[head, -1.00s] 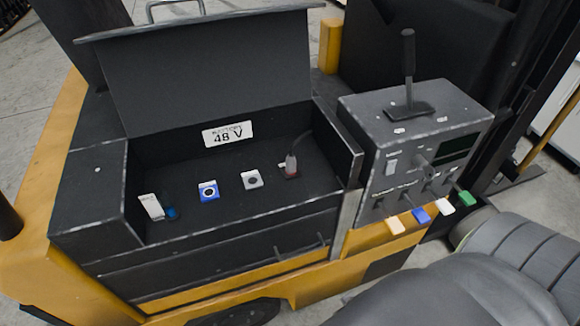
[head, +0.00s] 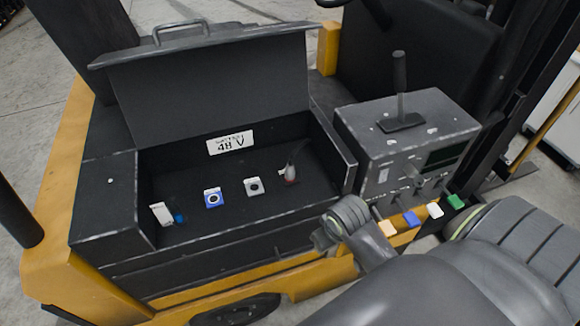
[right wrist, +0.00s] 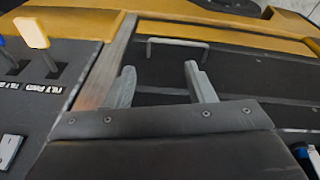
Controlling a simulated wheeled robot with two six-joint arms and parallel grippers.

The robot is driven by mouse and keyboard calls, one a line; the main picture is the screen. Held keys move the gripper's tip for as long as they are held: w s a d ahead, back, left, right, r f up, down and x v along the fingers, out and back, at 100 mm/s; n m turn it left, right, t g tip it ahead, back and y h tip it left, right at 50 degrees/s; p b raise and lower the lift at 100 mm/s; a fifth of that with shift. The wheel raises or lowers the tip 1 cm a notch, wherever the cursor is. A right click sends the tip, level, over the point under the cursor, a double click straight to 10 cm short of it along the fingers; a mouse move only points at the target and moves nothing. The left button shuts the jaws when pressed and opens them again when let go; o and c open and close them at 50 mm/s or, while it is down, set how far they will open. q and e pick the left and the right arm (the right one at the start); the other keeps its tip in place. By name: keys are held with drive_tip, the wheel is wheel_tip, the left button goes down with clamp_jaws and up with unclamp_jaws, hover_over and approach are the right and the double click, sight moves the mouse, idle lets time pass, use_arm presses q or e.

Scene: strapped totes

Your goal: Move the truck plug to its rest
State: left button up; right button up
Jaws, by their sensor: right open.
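A plug with a reddish-grey body (head: 290,174) and a dark cable stands at the right end of the open battery compartment in the head view. I cannot tell whether it is seated in a holder. My right gripper (right wrist: 160,78) is open and empty, in front of the truck's dark side panel. In the head view it is outside the compartment, below and right of the plug. My left gripper is out of view.
The raised lid (head: 210,85) stands behind the compartment. A white tag (head: 161,213) and a small blue part (head: 179,218) are at its left end. A control console (head: 405,135) with a lever and coloured tabs stands right. A metal handle (right wrist: 178,43) is near my fingers.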

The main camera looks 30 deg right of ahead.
sight(290, 160)
drive_tip(key=shift+m+g, duration=0.3)
drive_tip(key=shift+g, duration=0.4)
drive_tip(key=w, duration=0.4)
drive_tip(key=w+d+r, duration=0.1)
drive_tip(key=w, duration=0.3)
drive_tip(key=w+r, duration=0.1)
drive_tip(key=w, duration=0.3)
drive_tip(key=shift+w+d, duration=0.15)
drive_tip(key=shift+d, duration=0.05)
drive_tip(key=shift+m+g+y, duration=0.5)
drive_tip(key=shift+m+g, duration=0.1)
drive_tip(key=shift+m, duration=0.1)
drive_tip(key=w+r, duration=0.3)
drive_tip(key=w+d+r, duration=0.1)
drive_tip(key=w+r, duration=0.1)
drive_tip(key=w, duration=0.2)
drive_tip(key=w+r, duration=0.3)
drive_tip(key=w, duration=0.1)
drive_tip(key=shift+d+r, duration=0.3)
drive_tip(key=shift+d, duration=0.1)
drive_tip(key=shift+w+r, duration=0.1)
drive_tip(key=shift+r, duration=0.15)
drive_tip(key=shift+f, duration=0.15)
